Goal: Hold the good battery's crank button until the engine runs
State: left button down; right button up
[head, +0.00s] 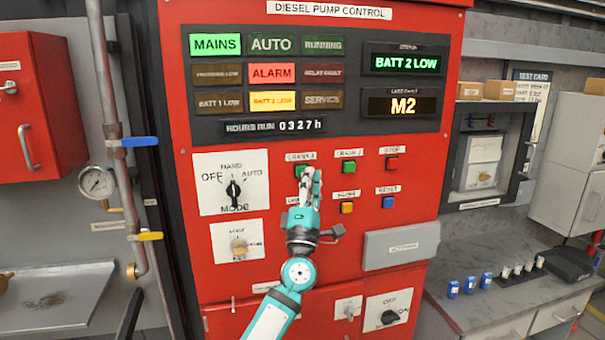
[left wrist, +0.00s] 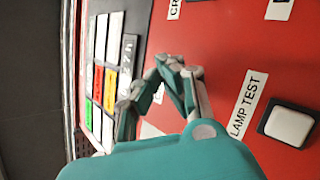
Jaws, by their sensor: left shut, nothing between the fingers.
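My left gripper (head: 305,176) is shut and empty, its fingertips over the lower part of the green CRANK 1 button (head: 299,168). I cannot tell whether they touch it. In the left wrist view the gripper (left wrist: 168,68) hides that button. The green CRANK 2 button (head: 349,167) is uncovered to the right. The message display (head: 406,63) reads BATT 2 LOW, and the yellow BATT 2 LOW lamp (head: 273,101) is lit. The RUNNING lamp (head: 323,44) is dim, the BATT 1 LOW lamp (head: 219,104) is dark. My right gripper is not in view.
The white LAMP TEST button (left wrist: 290,124) shows in the left wrist view. The MODE knob (head: 233,191) is to the left. A grey box (head: 401,246) projects at lower right.

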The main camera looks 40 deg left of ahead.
pick_arm(q)
jog(key=shift+w+a+b, duration=0.3)
jog(key=shift+w+a, duration=0.05)
jog(key=shift+a, duration=0.05)
dwell(0.8)
dwell(1.6)
jog(key=shift+s+d+p, duration=0.55)
jog(key=shift+s+d, duration=0.1)
jog(key=shift+d, duration=0.05)
jog(key=s+d+p, duration=0.2)
jog(key=s+d, duration=0.1)
jog(key=shift+s+d, duration=0.1)
jog(key=shift+d, duration=0.3)
dwell(0.4)
